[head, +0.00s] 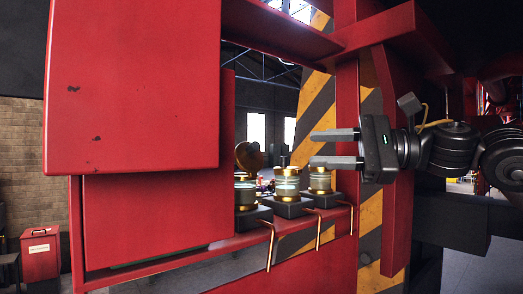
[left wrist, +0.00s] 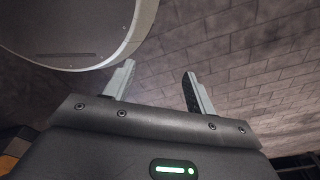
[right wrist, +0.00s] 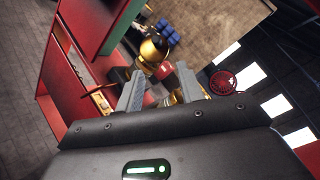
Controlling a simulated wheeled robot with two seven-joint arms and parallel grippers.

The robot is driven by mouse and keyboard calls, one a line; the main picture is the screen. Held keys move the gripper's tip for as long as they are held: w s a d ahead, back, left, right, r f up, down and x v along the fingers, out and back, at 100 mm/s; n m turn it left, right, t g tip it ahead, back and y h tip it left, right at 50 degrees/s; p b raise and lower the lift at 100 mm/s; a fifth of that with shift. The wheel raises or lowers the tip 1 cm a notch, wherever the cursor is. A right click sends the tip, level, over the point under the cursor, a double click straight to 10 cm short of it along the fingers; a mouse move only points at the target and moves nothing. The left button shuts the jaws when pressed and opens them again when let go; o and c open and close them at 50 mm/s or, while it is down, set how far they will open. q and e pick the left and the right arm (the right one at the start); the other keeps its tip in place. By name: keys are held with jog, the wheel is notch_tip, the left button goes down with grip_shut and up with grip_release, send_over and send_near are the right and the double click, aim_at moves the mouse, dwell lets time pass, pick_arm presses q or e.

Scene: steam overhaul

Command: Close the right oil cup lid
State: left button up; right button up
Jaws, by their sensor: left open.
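Three oil cups with glass bodies and brass fittings stand in a row on the red ledge in the head view: the left cup (head: 245,193), the middle cup (head: 287,186) and the right cup (head: 320,181). A round brass lid (head: 249,156) stands raised above the left cup. The middle and right cups show flat brass tops that look shut. My right gripper (head: 336,149) is open and empty, its fingers just above the right cup. In the right wrist view, brass parts (right wrist: 153,48) show beyond its fingers (right wrist: 160,88). My left gripper (left wrist: 158,88) is open and empty.
A large red panel (head: 130,90) fills the left of the head view. A red post (head: 346,110) and a striped pillar (head: 369,225) stand close by my right gripper. Thin copper pipes (head: 271,245) hang from the ledge. A pale rounded body (left wrist: 70,35) is near my left gripper.

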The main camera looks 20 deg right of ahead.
aim_at(257, 145)
pick_arm(q)
jog(key=s+r+p, duration=0.3)
jog(key=s, duration=0.4)
pick_arm(e)
jog(key=x, duration=0.3)
jog(key=p+x, duration=0.1)
jog(key=x, duration=0.2)
jog(key=s+p+x, duration=0.1)
jog(key=x, duration=0.2)
jog(key=shift+a+r, duration=0.3)
jog(key=shift+a, duration=0.3)
jog(key=shift+w+a+f, duration=0.15)
jog(key=shift+w, duration=0.15)
jog(key=shift+s, duration=0.15)
jog(key=c, duration=0.7)
pick_arm(q)
jog(key=w+r, duration=0.2)
jog(key=w, duration=0.1)
jog(key=shift+w+r, duration=0.1)
jog(key=shift+w, duration=0.2)
pick_arm(e)
grip_shut()
